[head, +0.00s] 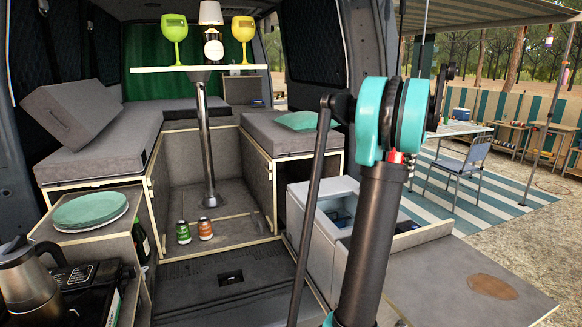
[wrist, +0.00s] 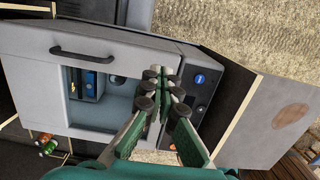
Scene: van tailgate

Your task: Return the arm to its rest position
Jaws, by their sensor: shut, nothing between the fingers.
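My gripper (wrist: 163,88) shows in the wrist view, with its fingertips drawn together and nothing between them. It hangs over the right side of a light grey cool box (wrist: 25,72), which is open and has a dark handle. Blue items lie inside the box. In the head view, my dark arm with teal joints rises in front of the cool box (head: 302,200) and hides part of it. My gripper does not show clearly in the head view.
A pedestal table (head: 150,69) with two goblets stands inside the van. Two small cans (head: 205,229) stand on the van floor. A kettle (head: 28,285) and plates (head: 90,211) are at left. A grey board (head: 470,285) juts out at lower right. A chair (head: 462,165) stands outside.

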